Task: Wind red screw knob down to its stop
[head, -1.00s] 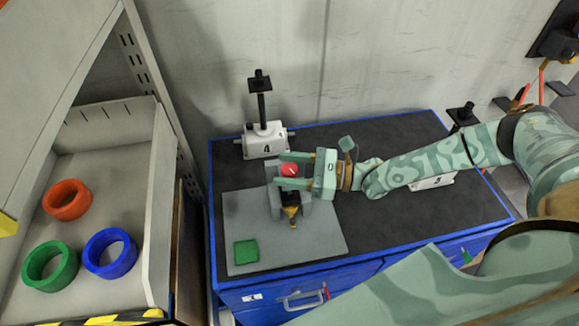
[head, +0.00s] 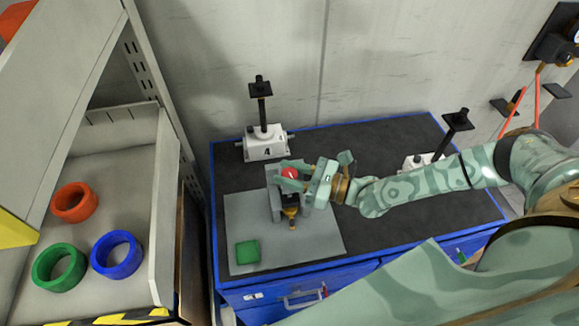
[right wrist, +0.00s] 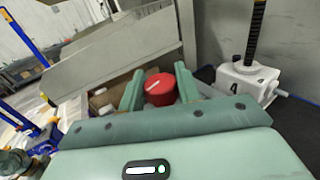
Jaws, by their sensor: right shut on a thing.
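The red screw knob (head: 289,173), with a white line on its top, sits at the top of a grey frame (head: 274,206) with a brass part (head: 290,213) at its front. My right gripper (head: 284,174) is shut on the knob, one finger on each side. In the right wrist view the red knob (right wrist: 159,91) shows between the two green fingers (right wrist: 159,88). The screw under the knob is mostly hidden. The frame stands on a grey plate (head: 320,240) beside a green square (head: 247,252). My left gripper is not in view.
A white jack marked 4 (head: 266,151) with a black post stands behind the frame. Another white jack (head: 415,163) is partly hidden behind my right arm. A tray (head: 130,290) at left holds red, green and blue rings. The dark worktop's middle is mostly clear.

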